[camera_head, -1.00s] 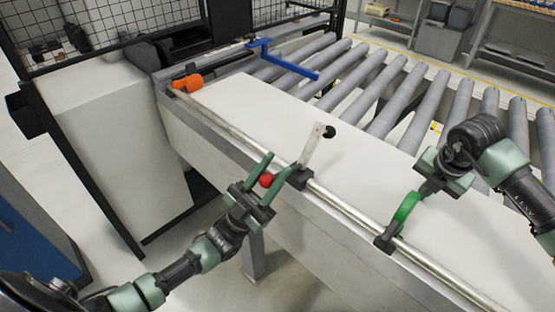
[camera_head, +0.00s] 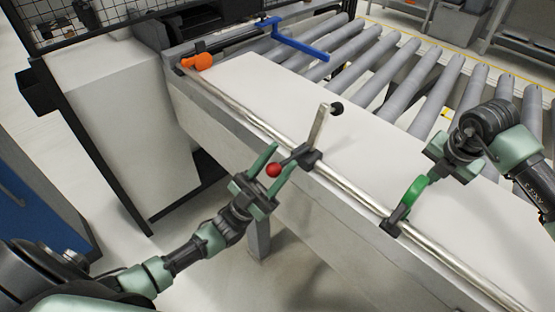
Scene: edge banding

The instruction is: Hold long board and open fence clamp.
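A long white board (camera_head: 262,86) lies flat along the fence rail (camera_head: 352,190). On the rail sits a black fence clamp (camera_head: 309,159) with an upright pale metal plate (camera_head: 320,126), a black knob and a red ball (camera_head: 274,170) on its near side. My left gripper (camera_head: 281,156) is open, with its green fingers on either side of the red ball. Contact with the ball is unclear. My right gripper (camera_head: 441,165) is over the board at the right, beside a bright green curved handle (camera_head: 415,190) on another rail fitting. Its fingertips are not clear.
An orange part (camera_head: 201,61) and a blue bar (camera_head: 297,42) stand at the board's far left end. Grey rollers (camera_head: 390,75) run behind the board. A white machine cabinet (camera_head: 125,125) with a black frame is at the left. Open floor lies in front of the rail.

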